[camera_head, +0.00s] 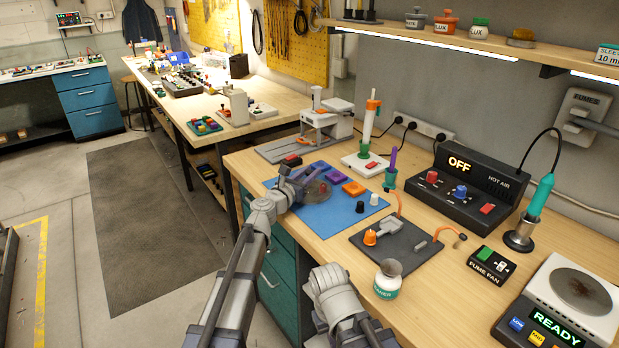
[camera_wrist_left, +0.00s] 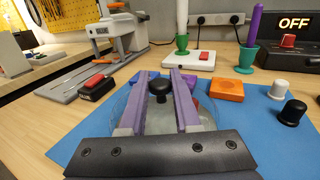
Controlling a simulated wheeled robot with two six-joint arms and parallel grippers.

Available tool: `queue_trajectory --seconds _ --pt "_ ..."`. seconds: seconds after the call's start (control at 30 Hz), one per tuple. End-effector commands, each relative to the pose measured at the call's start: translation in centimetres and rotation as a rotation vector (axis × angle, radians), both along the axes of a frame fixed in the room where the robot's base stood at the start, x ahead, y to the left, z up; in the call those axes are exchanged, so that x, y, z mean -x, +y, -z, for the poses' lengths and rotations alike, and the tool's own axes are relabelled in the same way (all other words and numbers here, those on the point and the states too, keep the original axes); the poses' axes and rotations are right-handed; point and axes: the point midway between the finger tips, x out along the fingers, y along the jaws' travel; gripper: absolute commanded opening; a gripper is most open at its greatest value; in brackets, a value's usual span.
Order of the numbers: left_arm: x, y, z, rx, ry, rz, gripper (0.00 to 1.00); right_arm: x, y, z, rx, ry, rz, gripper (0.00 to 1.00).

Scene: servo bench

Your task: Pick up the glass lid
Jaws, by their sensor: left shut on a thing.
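The glass lid (camera_wrist_left: 205,117) is a clear round disc with a black knob (camera_wrist_left: 158,87). In the left wrist view the knob stands between the two long fingers of my left gripper (camera_wrist_left: 158,85), which is shut on it. In the head view the left gripper (camera_head: 303,186) is over the blue mat (camera_head: 325,221), with the clear lid (camera_head: 318,194) at its fingers. The fingers and dark palm hide much of the lid. I cannot tell whether it rests on something or hangs clear. A link of my right arm shows at the bottom, without its gripper.
Purple blocks, an orange block (camera_head: 353,188), and black (camera_head: 360,207) and white (camera_head: 374,200) knobs lie on the mat. A green holder with a purple stick (camera_head: 392,165) stands behind. A dark pad with an orange cone (camera_head: 370,237) and a hot-air unit (camera_head: 465,188) are to the right.

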Motion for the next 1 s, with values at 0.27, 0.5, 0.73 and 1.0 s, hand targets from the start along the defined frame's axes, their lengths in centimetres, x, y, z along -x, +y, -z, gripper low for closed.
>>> queue_trajectory --seconds 0.27,0.5,0.73,1.0 --pt "0.0 0.0 -2.0 0.0 0.0 0.0 0.0 0.0 0.0 -2.0 0.0 0.0 0.0 0.0" --pt "0.0 0.0 -5.5 0.0 0.0 0.0 0.0 0.0 0.0 -5.5 0.0 0.0 0.001 0.0" --pt "0.0 0.0 -8.9 0.0 0.0 0.0 0.0 0.0 0.0 -8.9 0.0 0.0 0.001 0.0" --pt "0.0 0.0 -10.1 0.0 0.0 0.0 0.0 0.0 0.0 -10.1 0.0 0.0 0.001 0.0"
